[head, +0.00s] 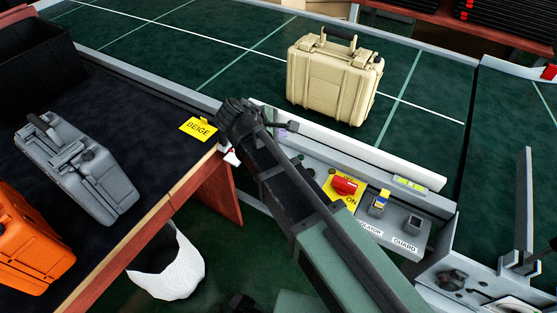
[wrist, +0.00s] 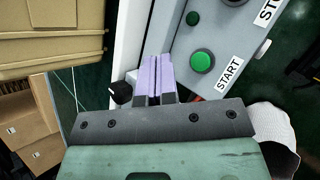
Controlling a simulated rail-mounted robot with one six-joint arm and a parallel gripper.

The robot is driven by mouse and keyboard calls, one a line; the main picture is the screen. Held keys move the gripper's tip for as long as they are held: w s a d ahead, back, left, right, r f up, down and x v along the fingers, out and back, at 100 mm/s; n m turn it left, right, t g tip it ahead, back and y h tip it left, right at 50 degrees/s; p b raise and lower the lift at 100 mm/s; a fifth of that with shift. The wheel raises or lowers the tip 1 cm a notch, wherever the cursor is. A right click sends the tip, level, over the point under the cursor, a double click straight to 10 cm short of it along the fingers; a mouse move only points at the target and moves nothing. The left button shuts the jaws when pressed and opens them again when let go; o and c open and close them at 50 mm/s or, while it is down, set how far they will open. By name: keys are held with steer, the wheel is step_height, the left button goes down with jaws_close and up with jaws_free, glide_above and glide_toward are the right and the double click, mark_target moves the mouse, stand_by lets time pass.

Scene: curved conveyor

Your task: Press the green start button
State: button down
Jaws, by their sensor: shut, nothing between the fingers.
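The green start button (wrist: 202,62) is a round, bright green cap on a grey panel, with a white START label (wrist: 229,74) beside it in the wrist view. My gripper (wrist: 159,62) has two pale purple fingers shut together and empty. In the wrist view the fingertips lie just left of the button and appear apart from it; their height over the panel is hard to judge. My arm covers much of the panel there, and I cannot clearly make out the start button.
A smaller dark green round part (wrist: 193,18) sits above the button. A beige case (head: 335,78) stands on the green conveyor behind.

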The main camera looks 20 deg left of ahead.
step_height(320, 180, down, 7)
steer(key=b, duration=0.6)
steer(key=shift+f, duration=0.1)
stand_by(1.5)
steer(key=shift+f+b, duration=0.35)
steer(key=shift+b, duration=0.15)
